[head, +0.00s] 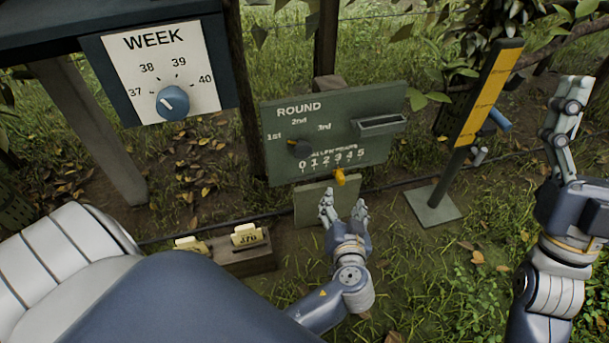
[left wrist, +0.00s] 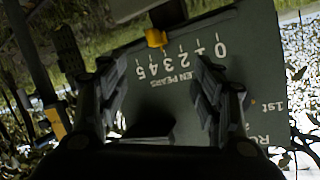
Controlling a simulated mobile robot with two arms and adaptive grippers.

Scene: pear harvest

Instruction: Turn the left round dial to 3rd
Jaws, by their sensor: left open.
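The round dial (head: 299,148) is a dark knob at the left of the green ROUND panel (head: 350,99). Its small orange mark points up and left, toward 1st; the 2nd and 3rd labels lie above and to its right. My left gripper (head: 345,207) is open and empty, below and in front of the panel, apart from the dial. In the left wrist view the panel (left wrist: 262,60) appears upside down between and beyond the fingers of the left gripper (left wrist: 165,95). The dial is mostly hidden there behind the right-hand finger. My right gripper (head: 566,105) is raised at the far right.
A yellow slider (head: 340,177) sits under the number scale, and a metal tray (head: 380,123) juts from the panel's right. A WEEK board (head: 160,70) with a blue dial stands upper left. A yellow-topped post (head: 487,95) stands right. A wooden card block (head: 238,258) lies low left.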

